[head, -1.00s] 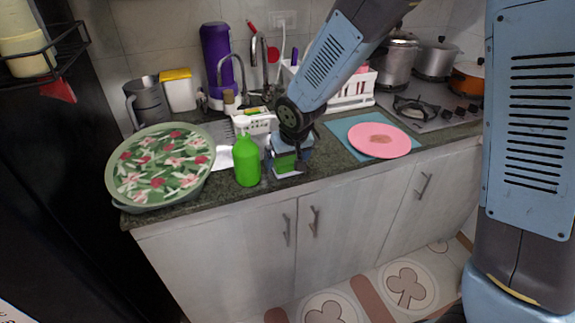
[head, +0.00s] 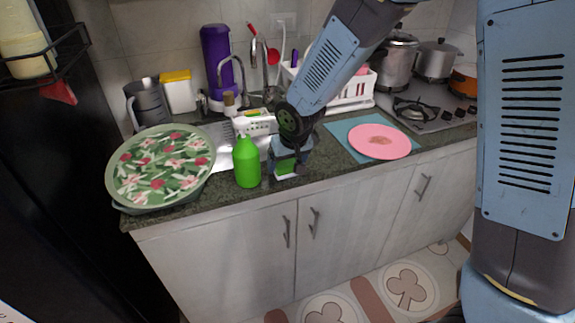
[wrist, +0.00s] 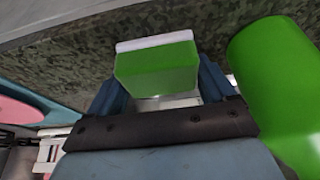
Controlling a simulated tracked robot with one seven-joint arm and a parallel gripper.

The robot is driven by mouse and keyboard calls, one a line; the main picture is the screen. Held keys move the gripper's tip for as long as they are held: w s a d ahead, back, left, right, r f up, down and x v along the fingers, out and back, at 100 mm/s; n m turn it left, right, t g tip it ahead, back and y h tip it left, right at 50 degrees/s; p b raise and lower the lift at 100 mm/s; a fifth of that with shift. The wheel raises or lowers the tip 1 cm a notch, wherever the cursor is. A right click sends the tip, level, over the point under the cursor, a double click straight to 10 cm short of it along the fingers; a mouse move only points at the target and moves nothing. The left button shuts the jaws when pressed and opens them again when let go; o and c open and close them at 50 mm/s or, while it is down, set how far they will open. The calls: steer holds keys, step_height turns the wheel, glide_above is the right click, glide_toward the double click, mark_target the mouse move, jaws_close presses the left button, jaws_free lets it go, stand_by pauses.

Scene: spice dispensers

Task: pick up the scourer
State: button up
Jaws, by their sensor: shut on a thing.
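The scourer (head: 286,166) is a green block with a white layer, near the counter's front edge. In the wrist view the scourer (wrist: 157,68) sits between the two blue fingers, with its white side facing away from the palm. My gripper (head: 288,160) is shut on it, and it also shows in the wrist view (wrist: 160,85). The fingers hide part of the scourer's sides. I cannot tell whether the scourer touches the counter.
A green bottle (head: 246,163) stands close beside my gripper on the left. A patterned round tray (head: 160,165) lies further left. A pink plate (head: 380,142) on a blue mat is to the right. Behind are a tap, a white dish rack (head: 352,92) and a purple dispenser (head: 216,60).

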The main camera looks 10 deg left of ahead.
steer(key=shift+r, duration=0.3)
step_height(320, 180, up, 2)
steer(key=shift+r, duration=0.2)
steer(key=s+d+r, duration=0.7)
steer(key=s+r, duration=0.3)
steer(key=s, duration=0.2)
steer(key=shift+d, duration=0.15)
steer(key=o, duration=0.6)
steer(key=shift+c, duration=0.2)
steer(key=c, duration=0.4)
